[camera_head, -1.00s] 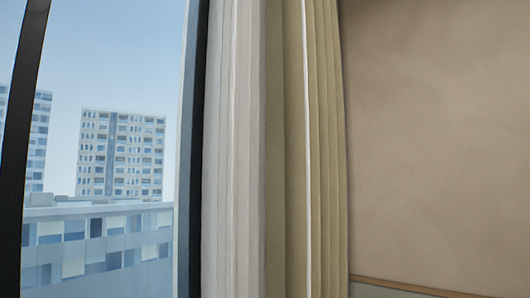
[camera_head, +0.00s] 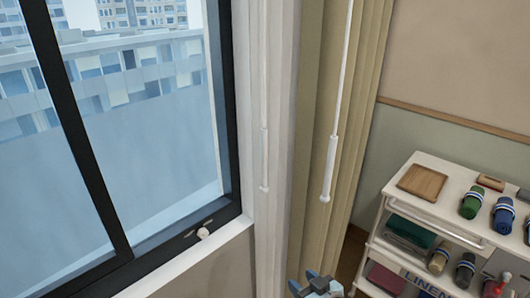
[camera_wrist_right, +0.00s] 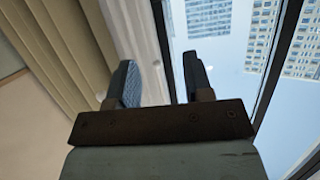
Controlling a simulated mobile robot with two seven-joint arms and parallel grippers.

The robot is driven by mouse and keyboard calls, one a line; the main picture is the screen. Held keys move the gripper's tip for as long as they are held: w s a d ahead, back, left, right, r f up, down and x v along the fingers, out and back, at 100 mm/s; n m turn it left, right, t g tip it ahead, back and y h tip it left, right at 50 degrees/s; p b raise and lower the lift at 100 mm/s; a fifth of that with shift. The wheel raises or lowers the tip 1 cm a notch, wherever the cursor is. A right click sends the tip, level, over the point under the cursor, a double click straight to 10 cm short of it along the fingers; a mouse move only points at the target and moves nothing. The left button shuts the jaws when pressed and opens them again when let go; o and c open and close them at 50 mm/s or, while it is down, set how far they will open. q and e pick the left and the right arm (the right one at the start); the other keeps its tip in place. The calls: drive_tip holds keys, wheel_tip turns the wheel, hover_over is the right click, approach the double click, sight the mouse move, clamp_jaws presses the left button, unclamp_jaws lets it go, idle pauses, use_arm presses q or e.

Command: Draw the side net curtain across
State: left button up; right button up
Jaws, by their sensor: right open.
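The white net curtain (camera_head: 278,90) hangs gathered in a narrow stack beside the window's right frame. A thin white wand (camera_head: 264,150) hangs in front of it. The olive curtain (camera_head: 312,110) hangs gathered just to its right, with a thicker-ended white wand (camera_head: 330,165). My right gripper (camera_head: 317,285) shows only at the bottom edge, below the wands' ends. In the right wrist view my right gripper (camera_wrist_right: 160,85) is open with nothing between its fingers; the olive curtain (camera_wrist_right: 62,50) and net curtain (camera_wrist_right: 128,25) are beyond it. My left gripper is not in view.
The dark-framed window (camera_head: 232,120) has a handle (camera_head: 203,233) and a white sill (camera_head: 185,262) at its lower right. Space before the glass is clear.

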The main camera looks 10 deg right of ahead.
drive_tip(key=w+r+t+y, duration=0.1)
drive_tip(key=w+r+t, duration=0.1)
drive_tip(key=w+r, duration=0.75)
drive_tip(key=t+y, duration=0.1)
approach(266, 155)
drive_tip(key=shift+n, duration=0.4)
drive_tip(key=p+x, duration=0.1)
drive_tip(key=x, duration=0.8)
drive_tip(key=shift+w+p, duration=0.2)
drive_tip(key=shift+p, duration=0.1)
drive_tip(key=shift+x, duration=0.9)
drive_tip(key=shift+s+f, duration=0.1)
drive_tip(key=shift+f, duration=0.05)
clamp_jaws()
